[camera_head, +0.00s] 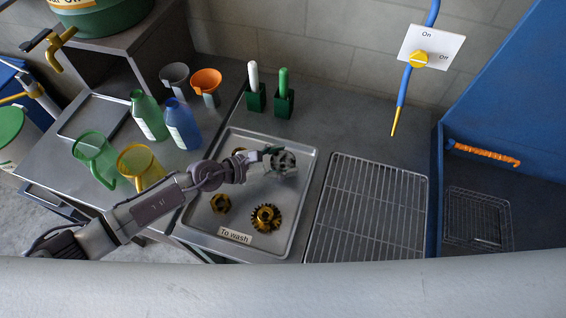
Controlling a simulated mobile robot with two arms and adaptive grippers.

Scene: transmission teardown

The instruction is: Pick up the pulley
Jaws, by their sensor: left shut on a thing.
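The pulley (284,163), a grey spoked wheel, is at the upper right of the metal tray (298,197) labelled "To wash". My left gripper (268,155) is shut on the pulley's left side. I cannot tell whether the pulley touches the tray or hangs just above it. My right gripper is not in view.
A brass nut-like part (220,204) and a dark-toothed brass gear (265,217) lie in the tray. A wire rack (370,210) is to the right. Bottles, jugs and funnels stand at the left; two brushes in green holders (256,97) stand behind.

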